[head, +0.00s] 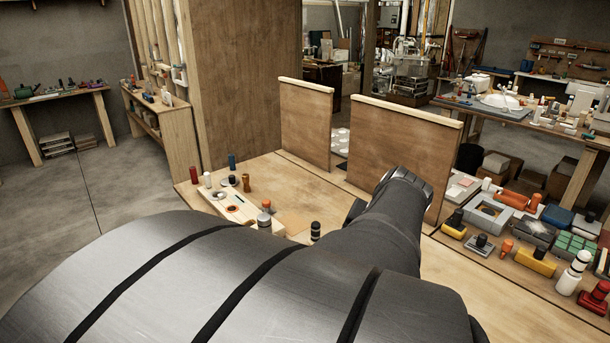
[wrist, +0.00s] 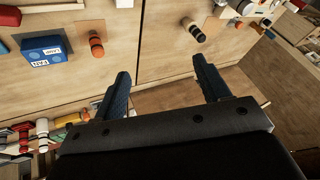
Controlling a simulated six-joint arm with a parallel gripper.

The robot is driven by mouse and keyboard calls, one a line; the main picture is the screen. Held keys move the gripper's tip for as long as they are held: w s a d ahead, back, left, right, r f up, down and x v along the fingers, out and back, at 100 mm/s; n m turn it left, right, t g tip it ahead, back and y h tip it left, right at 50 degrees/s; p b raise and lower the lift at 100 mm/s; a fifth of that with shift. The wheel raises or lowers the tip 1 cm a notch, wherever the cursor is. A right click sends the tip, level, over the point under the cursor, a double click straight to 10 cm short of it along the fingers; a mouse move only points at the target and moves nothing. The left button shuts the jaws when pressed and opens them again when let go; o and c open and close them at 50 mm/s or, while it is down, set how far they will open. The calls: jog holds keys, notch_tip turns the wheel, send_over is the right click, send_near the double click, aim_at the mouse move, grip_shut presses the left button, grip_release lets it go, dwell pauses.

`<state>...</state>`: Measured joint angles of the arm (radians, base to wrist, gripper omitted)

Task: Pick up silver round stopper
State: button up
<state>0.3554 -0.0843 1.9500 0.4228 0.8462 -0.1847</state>
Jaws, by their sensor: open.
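A silver, rounded piece that looks like the stopper (head: 264,219) stands near the front right end of a pale wooden block (head: 238,212) in the head view, left of my arm. I cannot pick it out surely in the wrist view. My gripper (wrist: 160,67) shows in the wrist view with its two dark fingers wide apart and nothing between them. Bare wooden table top lies beyond the fingers. The gripper is apart from the stopper. In the head view my own arm hides the gripper.
A dark cylinder (head: 315,231) stands right of the block; red (head: 194,175) and blue (head: 232,162) cylinders stand behind it. Upright wooden panels (head: 404,143) rise at the table's back. Many tools and parts crowd the right side, including a yellow piece (head: 537,262).

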jog(key=w+a+n+g, duration=0.1)
jog(key=w+a+n, duration=0.1)
jog(key=w+a, duration=0.65)
jog(key=n+h, duration=0.1)
jog(key=n, duration=0.2)
send_near(264, 224)
jog(key=shift+g, duration=0.3)
jog(key=x, duration=0.4)
jog(key=w+x, duration=0.1)
jog(key=x, duration=0.3)
jog(key=w+x, duration=0.1)
jog(key=x, duration=0.3)
jog(key=shift+a+r, duration=0.15)
jog(key=shift+r, duration=0.05)
jog(key=c, duration=1.3)
jog(key=shift+r, duration=0.1)
